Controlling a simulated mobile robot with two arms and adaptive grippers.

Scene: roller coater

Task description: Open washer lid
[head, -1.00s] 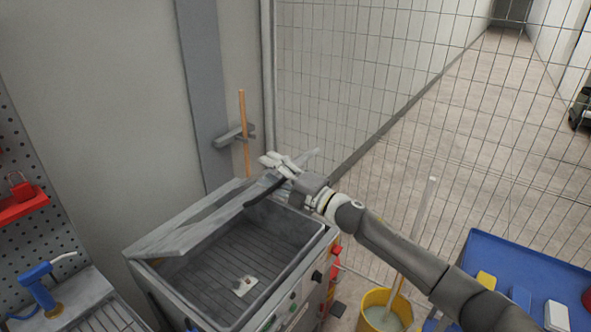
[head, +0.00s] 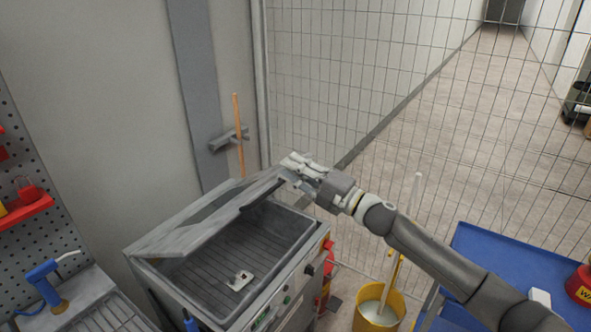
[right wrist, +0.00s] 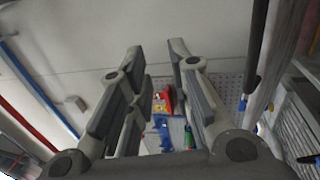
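The washer (head: 308,245) is a grey box with a dark ribbed basin, in the lower middle of the head view. Its grey lid (head: 205,240) is partly raised and tilted, leaving the basin showing from the front. A dark strip runs along the lid's edge. My right gripper (head: 290,163) is at the lid's far right end; I cannot tell if it touches. In the right wrist view its two fingers (right wrist: 158,58) stand apart with nothing held between them. My left gripper is not in view.
A small pale part (head: 240,280) lies in the basin. A yellow bucket (head: 378,310) with a stick stands right of the washer, and a blue cart (head: 500,262) is further right. A wire fence (head: 400,110) stands behind; a wooden handle (head: 238,135) leans at the wall.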

